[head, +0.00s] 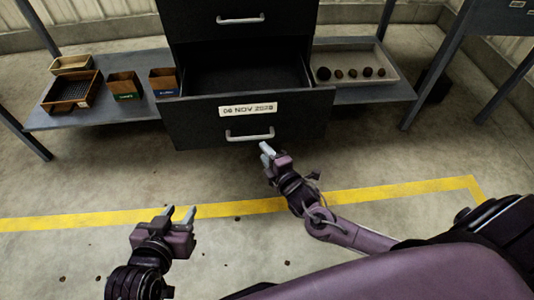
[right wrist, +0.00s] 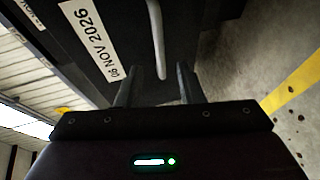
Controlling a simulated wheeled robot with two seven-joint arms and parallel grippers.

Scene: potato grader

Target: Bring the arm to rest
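My right gripper (head: 266,149) is just below and in front of the open drawer's handle (head: 250,134). In the right wrist view its two fingers (right wrist: 157,75) stand apart with nothing clamped. The lower end of the pale handle (right wrist: 157,38) shows between or just beyond the fingertips; I cannot tell which. My left gripper (head: 181,214) is open and empty over the floor at the lower left, its fingers pointing towards the cabinet.
The drawer (head: 190,121), labelled 06 NOV 2026, is pulled out and looks empty. On the left shelf (head: 60,120) are a brown tray (head: 52,108) and small boxes. A right tray (head: 391,66) holds several dark potatoes. Yellow tape (head: 100,219) crosses the floor.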

